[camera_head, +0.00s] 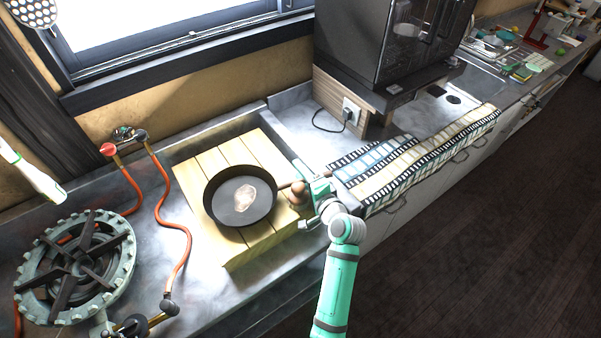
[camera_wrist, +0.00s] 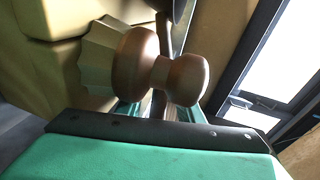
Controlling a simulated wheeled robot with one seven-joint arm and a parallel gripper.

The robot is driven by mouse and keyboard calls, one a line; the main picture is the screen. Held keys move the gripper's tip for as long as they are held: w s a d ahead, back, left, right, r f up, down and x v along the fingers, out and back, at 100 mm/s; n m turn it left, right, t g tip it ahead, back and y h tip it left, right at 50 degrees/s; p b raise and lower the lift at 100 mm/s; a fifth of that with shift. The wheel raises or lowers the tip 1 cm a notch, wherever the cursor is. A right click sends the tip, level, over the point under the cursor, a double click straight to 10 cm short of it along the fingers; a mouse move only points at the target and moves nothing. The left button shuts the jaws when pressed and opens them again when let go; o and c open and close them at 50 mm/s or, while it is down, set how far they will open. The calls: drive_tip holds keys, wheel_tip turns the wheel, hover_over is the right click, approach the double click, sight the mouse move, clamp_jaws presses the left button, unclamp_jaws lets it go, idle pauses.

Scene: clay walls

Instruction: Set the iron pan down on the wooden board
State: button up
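The dark, round iron pan (camera_head: 225,207) is over the wooden board (camera_head: 242,252), upright, with a pale patch inside; it looks level. Whether its base touches the planks is hard to tell. Its handle (camera_wrist: 163,35) points right, towards my gripper (camera_head: 303,184). In the wrist view my gripper's fingers (camera_wrist: 158,110) lie on either side of the handle's line. A brown, turned wooden piece (camera_wrist: 135,57) hides much of the fingers and handle there, so their grip is unclear. The pan's edge shows at the top of that view.
The brown wooden piece (camera_head: 298,196) stands close beside my gripper at the board's right edge. A gas burner (camera_head: 75,265) with red hoses (camera_head: 185,232) is left. Bare counter surrounds the board's front-left.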

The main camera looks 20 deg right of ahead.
drive_tip(key=v, duration=1.2)
drive_tip(key=shift+r, duration=0.2)
idle(0.4)
